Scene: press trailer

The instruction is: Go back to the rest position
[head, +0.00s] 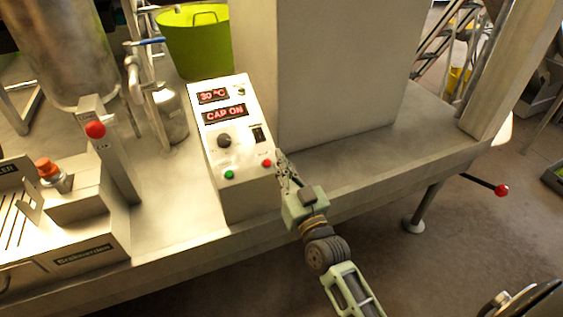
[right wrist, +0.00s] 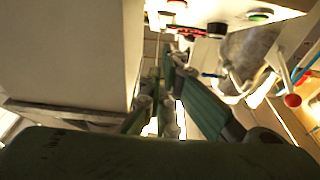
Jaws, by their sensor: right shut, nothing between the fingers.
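My right gripper (head: 284,165) is shut and empty, just right of the red button (head: 267,163) on the white control box (head: 222,195). Its arm comes in from the lower right. I cannot tell whether the fingertips touch the box. The box's displays read 30 °C and CAP ON. My left gripper is not in view.
The box stands on a metal bench (head: 400,150) beside a large pale column (head: 320,70). A lever with a red knob (head: 95,129), a metal tank (head: 75,45) and a green bucket (head: 195,45) are to the left. Another red-knobbed rod (head: 501,190) sticks out at the right. Open floor lies in front.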

